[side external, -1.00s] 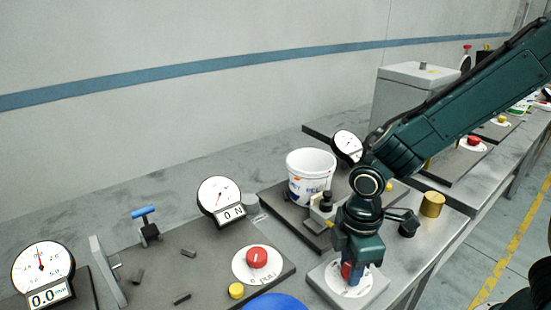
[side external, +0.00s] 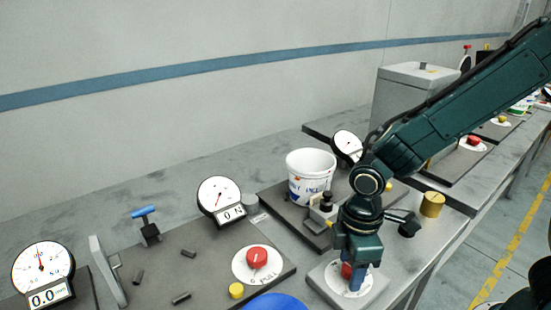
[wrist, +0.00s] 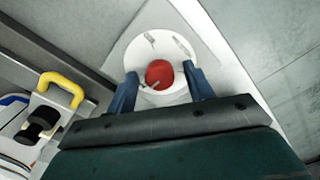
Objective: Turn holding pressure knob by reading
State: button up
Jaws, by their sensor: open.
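A red knob (wrist: 159,74) sits on a round white dial plate (wrist: 177,43) with markings too small to read. In the side view the knob (side external: 347,270) shows partly behind a finger, on a pale square base (side external: 318,278). My gripper (wrist: 163,86) is open, with one blue finger on each side of the knob; I cannot tell whether they touch it. It points down at the knob in the side view (side external: 352,278). A round white gauge (side external: 348,146) stands behind, partly hidden by my arm; its reading is too small to tell.
A white lettered bucket (side external: 311,176) stands on a dark plate left of my arm. A second red knob (side external: 257,257) and a "0 N" gauge (side external: 219,195) are further left. A "0.0" gauge (side external: 42,268) is at far left. A yellow cylinder (side external: 432,204) stands right of my wrist.

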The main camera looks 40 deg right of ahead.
notch_tip(320, 180, up, 14)
dwell(0.8)
jog(key=shift+f, duration=0.1)
jog(key=s+d+r+m+t, duration=0.4)
jog(key=s+d+m+t, duration=0.1)
jog(key=s+d+m, duration=0.5)
jog(key=shift+s+d+r+m+t, duration=0.25)
jog(key=shift+d+m, duration=0.35)
jog(key=shift+d, duration=0.4)
